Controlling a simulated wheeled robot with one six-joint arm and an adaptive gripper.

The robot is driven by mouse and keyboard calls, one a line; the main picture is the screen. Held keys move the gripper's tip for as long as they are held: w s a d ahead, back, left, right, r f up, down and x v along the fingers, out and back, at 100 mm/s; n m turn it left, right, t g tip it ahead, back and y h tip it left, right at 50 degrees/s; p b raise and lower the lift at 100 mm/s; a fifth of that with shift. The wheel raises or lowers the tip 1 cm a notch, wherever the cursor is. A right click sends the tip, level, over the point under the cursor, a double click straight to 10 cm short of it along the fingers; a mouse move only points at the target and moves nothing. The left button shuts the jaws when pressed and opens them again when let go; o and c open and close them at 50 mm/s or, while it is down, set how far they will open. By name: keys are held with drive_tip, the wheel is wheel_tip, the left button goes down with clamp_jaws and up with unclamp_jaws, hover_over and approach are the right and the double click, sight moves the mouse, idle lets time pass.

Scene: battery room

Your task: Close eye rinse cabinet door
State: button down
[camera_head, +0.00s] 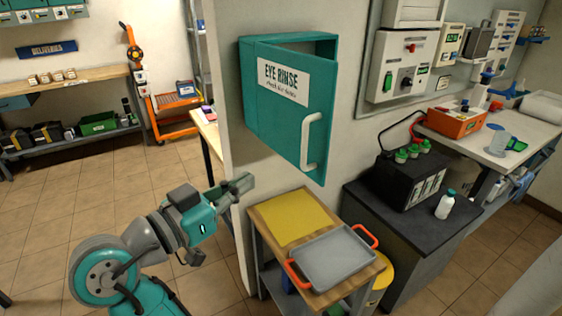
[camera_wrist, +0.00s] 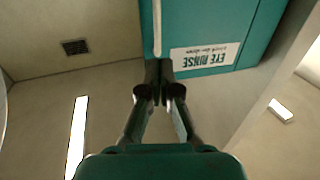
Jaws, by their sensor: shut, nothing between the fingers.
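The teal eye rinse cabinet (camera_head: 262,92) hangs on the wall in the head view. Its door (camera_head: 318,118) stands open, swung out from the cabinet, with a white "EYE RINSE" label (camera_head: 283,80) and a pale vertical handle (camera_head: 311,141). My gripper (camera_head: 240,186) is shut and empty, below and to the left of the door, in front of the wall edge. In the wrist view the door (camera_wrist: 207,22) fills the upper middle, with its label (camera_wrist: 205,58) and handle (camera_wrist: 157,28) showing. My gripper's fingertips (camera_wrist: 158,72) lie at the door's lower edge in that picture; I cannot tell if they touch it.
A small wooden-topped cart (camera_head: 262,226) below the cabinet holds a yellow mat (camera_head: 292,218) and a grey tray (camera_head: 336,259) with orange handles. A dark bench (camera_head: 400,221) with a black battery (camera_head: 408,178) stands to the right. Open tiled floor lies left.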

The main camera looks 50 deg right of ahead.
sight(303, 149)
drive_tip(key=d, duration=1.3)
drive_tip(key=shift+d+r, duration=0.15)
drive_tip(key=shift+d, duration=0.05)
